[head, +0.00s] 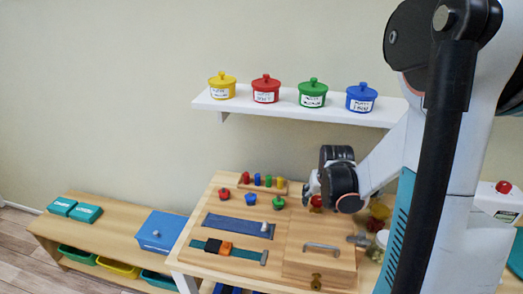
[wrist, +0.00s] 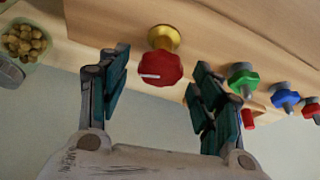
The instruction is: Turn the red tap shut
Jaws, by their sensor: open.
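A red tap (wrist: 160,68) with a faceted knob and a brass stem shows in the wrist view, on the wooden board. A pale line marks its face. My gripper (wrist: 158,74) is open, with one finger on each side of the knob. Gaps show between the knob and both fingers, so I see no contact. In the head view the red tap (head: 316,201) is a small red patch beside my gripper (head: 313,188), partly hidden by my arm.
A green knob (wrist: 243,78), a blue knob (wrist: 285,98) and another red piece (wrist: 312,110) are to the right in the wrist view. A jar of nuts (wrist: 25,42) is at its upper left. A shelf (head: 292,107) with lidded pots is above the bench.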

